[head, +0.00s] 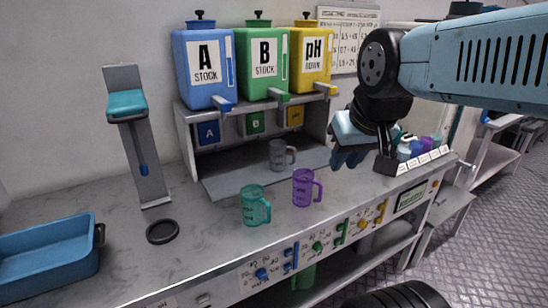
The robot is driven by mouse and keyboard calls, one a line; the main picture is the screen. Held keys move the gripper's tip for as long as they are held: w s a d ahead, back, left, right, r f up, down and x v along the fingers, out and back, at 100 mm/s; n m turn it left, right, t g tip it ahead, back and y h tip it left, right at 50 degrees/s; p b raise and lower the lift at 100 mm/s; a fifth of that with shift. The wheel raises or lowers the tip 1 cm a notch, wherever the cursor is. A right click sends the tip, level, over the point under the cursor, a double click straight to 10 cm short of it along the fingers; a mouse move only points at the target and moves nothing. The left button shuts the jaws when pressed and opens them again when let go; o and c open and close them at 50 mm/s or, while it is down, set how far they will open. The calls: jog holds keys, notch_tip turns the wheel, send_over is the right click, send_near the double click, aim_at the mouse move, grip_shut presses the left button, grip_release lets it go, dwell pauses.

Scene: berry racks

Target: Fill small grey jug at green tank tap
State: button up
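The small grey jug (276,156) stands upright on the grey tray (235,181) under the tank shelf, its handle to the right. The green tank (262,60), marked B STOCK, is the middle tank on the shelf. Its green tap (280,97) sticks out at the front, above the jug in the picture. I cannot tell whether it is directly above. My gripper (349,159) points down at the right of the shelf, apart from the jug. Its fingers are small and overlapping, so I cannot tell whether they are open. I see nothing held in it.
A blue tank (204,66) and a yellow tank (311,57) flank the green one. A teal jug (252,206) and a purple jug (302,188) stand in front. A blue tub (48,262), black ring (162,231) and upright stand (139,140) are at left.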

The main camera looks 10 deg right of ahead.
grip_shut()
dwell(0.7)
